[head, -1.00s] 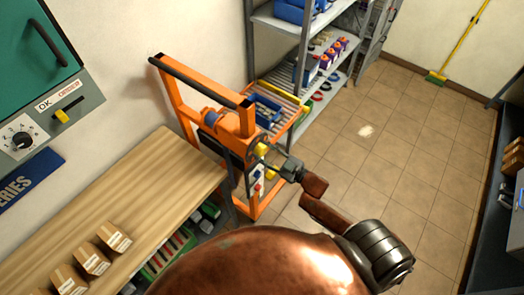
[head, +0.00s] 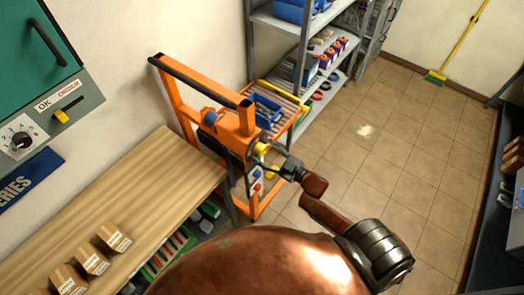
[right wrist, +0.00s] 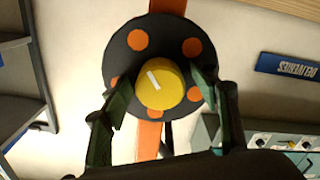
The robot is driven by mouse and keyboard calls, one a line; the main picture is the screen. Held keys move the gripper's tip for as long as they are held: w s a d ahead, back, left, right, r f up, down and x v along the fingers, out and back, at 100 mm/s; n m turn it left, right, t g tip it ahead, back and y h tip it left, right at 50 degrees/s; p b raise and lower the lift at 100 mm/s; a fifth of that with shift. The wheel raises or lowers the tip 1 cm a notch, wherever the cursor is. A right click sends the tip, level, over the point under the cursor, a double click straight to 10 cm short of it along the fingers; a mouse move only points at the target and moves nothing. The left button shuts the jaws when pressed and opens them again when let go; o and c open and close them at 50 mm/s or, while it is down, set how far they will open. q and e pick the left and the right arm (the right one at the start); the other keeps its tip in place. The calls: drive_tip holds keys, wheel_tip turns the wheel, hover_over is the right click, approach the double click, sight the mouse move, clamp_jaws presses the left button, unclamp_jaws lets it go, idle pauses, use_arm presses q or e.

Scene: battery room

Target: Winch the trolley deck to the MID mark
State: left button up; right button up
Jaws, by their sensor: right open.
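The orange trolley (head: 238,122) stands beyond the wooden bench, with its roller deck (head: 287,97) on the far side. A blue item lies on the deck. The winch's yellow knob (head: 260,149) faces my right gripper (head: 270,156). In the right wrist view the knob (right wrist: 160,86) has a white line tilted to the upper left and sits on a black disc (right wrist: 138,41) with orange spots. My right gripper (right wrist: 160,92) is open, with one finger on each side of the knob; contact is not clear. I cannot make out a MID mark. My left gripper is out of view.
The wooden bench (head: 120,195) with several small boxes is at the left. A grey shelf rack (head: 300,60) stands behind the trolley. A dark counter (head: 495,210) runs along the right edge. The tiled floor (head: 400,150) between is clear.

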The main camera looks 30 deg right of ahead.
drive_tip(key=shift+s, duration=0.1)
drive_tip(key=v, duration=1.1)
drive_tip(key=shift+s+d, duration=0.2)
drive_tip(key=shift+s, duration=0.15)
idle(0.8)
